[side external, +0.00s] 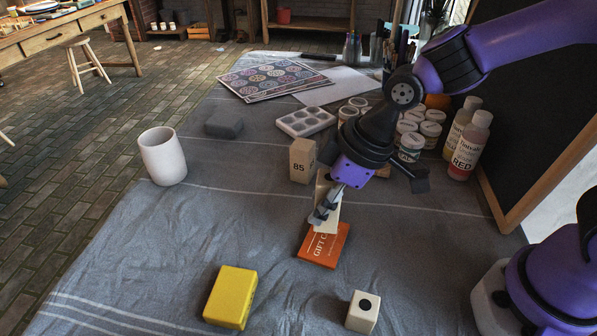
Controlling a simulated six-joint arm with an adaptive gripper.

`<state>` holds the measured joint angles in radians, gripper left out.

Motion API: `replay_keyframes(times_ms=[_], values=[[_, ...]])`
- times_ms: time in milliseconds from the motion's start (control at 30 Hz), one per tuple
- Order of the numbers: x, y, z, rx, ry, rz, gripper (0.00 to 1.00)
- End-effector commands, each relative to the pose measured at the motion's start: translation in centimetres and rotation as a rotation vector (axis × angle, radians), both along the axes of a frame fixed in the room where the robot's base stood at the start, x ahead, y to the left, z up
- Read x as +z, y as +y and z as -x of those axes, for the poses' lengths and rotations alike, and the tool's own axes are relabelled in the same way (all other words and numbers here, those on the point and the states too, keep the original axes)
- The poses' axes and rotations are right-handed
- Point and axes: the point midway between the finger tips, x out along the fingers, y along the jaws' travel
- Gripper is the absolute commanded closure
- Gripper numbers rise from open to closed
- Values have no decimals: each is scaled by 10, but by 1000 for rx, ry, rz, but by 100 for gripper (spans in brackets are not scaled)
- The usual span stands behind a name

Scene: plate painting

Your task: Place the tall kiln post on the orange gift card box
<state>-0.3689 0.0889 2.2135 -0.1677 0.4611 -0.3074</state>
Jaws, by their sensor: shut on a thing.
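The tall kiln post (329,222) is a cream, narrow upright block, partly covered by my gripper. My gripper (321,211) is shut on it, with the fingers pointing down and to the left. The orange gift card box (323,250) lies flat on the cloth, with white lettering on top. The post's lower end appears at the box's far left part; I cannot tell whether it touches the box or hangs just above it.
A beige block marked 8S (298,168) stands close behind the post. A yellow block (231,297) and a white block with a black dot (363,312) lie in front. A white cup (162,157), grey block (223,124), palette (305,121) and paint bottles (469,146) stand around.

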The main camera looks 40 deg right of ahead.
Motion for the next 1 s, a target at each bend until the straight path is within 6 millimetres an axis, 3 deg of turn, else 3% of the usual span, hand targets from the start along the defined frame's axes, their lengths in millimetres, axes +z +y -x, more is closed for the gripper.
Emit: replay_keyframes(times_ms=[200,600,633,667,700,1000], values=[[-32,0,1,2,4,2,100],[-37,0,1,1,2,1,100],[-37,0,1,1,2,1,47],[-37,0,1,1,1,2,32],[-37,0,1,1,1,2,28],[-37,0,1,0,2,1,28]])
